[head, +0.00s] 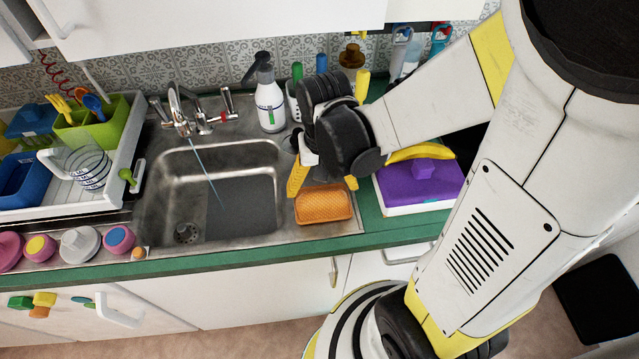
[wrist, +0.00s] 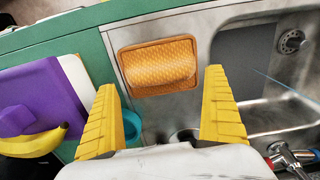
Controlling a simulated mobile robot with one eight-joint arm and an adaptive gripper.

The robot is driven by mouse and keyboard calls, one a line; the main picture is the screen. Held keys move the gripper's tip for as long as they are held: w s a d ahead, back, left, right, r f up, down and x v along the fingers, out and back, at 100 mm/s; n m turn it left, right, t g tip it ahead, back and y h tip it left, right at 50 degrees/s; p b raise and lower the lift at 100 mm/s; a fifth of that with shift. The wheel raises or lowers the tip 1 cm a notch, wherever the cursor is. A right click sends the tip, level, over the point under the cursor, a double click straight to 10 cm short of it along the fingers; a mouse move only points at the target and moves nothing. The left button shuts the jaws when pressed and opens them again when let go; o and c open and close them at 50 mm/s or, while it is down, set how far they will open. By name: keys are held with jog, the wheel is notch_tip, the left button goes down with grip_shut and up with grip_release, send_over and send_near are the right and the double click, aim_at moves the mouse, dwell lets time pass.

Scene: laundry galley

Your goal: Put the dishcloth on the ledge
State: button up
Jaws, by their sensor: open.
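An orange woven-textured piece (head: 323,206), which looks like the dishcloth, lies at the sink's right front corner. In the wrist view the orange cloth (wrist: 157,65) looks folded or rolled on a flat, rimmed orange base. My gripper (head: 322,189) is open and points down just behind and above it. In the wrist view my gripper's yellow fingers (wrist: 161,105) are spread, with nothing between them. The cloth lies ahead of the fingertips, apart from them. I cannot tell which surface is the ledge; the steel sink rim (head: 240,243) and green counter edge (head: 210,263) run along the front.
The sink basin (head: 160,205) is left of the cloth, with a running tap (head: 180,110) behind. A soap bottle (head: 269,95) stands behind the sink. A purple item (head: 420,183) and banana (head: 421,153) are to the right. A dish rack (head: 117,165) stands left.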

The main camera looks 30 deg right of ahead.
notch_tip(320, 180, up, 9)
jog(key=p, duration=0.3)
notch_tip(320, 180, up, 10)
jog(key=f+n+t, duration=0.1)
jog(key=n+t, duration=0.3)
jog(key=t, duration=0.3)
send_over(322, 193)
jog(key=s+a, duration=0.1)
jog(key=a, duration=0.2)
jog(key=shift+d+r, duration=0.15)
jog(key=shift+r, duration=0.1)
jog(key=shift+f, duration=0.15)
